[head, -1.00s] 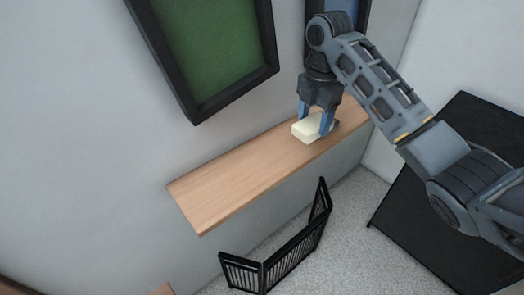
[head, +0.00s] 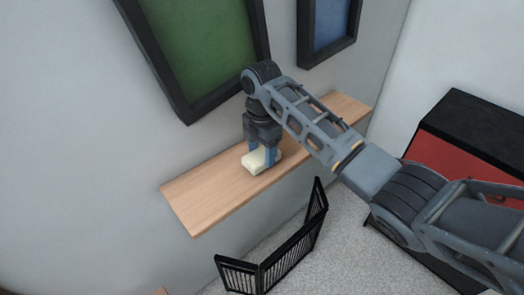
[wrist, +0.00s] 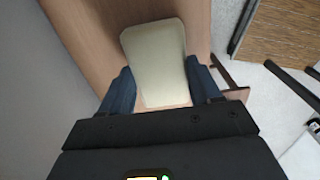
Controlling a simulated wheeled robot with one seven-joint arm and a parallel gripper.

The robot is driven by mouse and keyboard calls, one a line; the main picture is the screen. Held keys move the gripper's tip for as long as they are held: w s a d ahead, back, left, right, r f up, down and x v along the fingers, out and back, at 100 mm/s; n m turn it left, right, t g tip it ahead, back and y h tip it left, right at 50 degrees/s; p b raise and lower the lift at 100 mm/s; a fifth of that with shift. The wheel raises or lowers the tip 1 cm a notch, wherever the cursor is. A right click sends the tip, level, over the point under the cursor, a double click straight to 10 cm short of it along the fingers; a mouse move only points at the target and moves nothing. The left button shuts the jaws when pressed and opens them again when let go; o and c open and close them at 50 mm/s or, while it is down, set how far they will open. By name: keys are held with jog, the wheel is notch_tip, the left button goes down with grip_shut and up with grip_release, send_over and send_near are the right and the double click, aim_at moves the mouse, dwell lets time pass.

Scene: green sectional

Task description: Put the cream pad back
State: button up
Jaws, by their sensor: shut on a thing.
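The cream pad (head: 254,162) is a small pale block at the wooden wall shelf (head: 205,195), near the middle of its length. My gripper (head: 262,158) points down from above with its blue fingers on either side of the pad, shut on it. In the wrist view the pad (wrist: 155,60) sits between the two blue fingers (wrist: 160,92), with the shelf (wrist: 90,35) behind it. I cannot tell whether the pad's underside touches the shelf.
A green framed panel (head: 205,45) and a blue one (head: 330,22) hang on the wall above the shelf. A black folding barrier (head: 285,255) stands on the floor below. A black and red cabinet (head: 455,150) is at the right. The shelf's left part is bare.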

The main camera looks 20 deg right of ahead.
aim_at(262, 154)
jog(key=shift+f, duration=0.4)
jog(key=o, duration=0.9)
jog(key=shift+o, duration=0.2)
jog(key=shift+r, duration=0.1)
notch_tip(262, 154, up, 12)
jog(key=shift+p, duration=0.4)
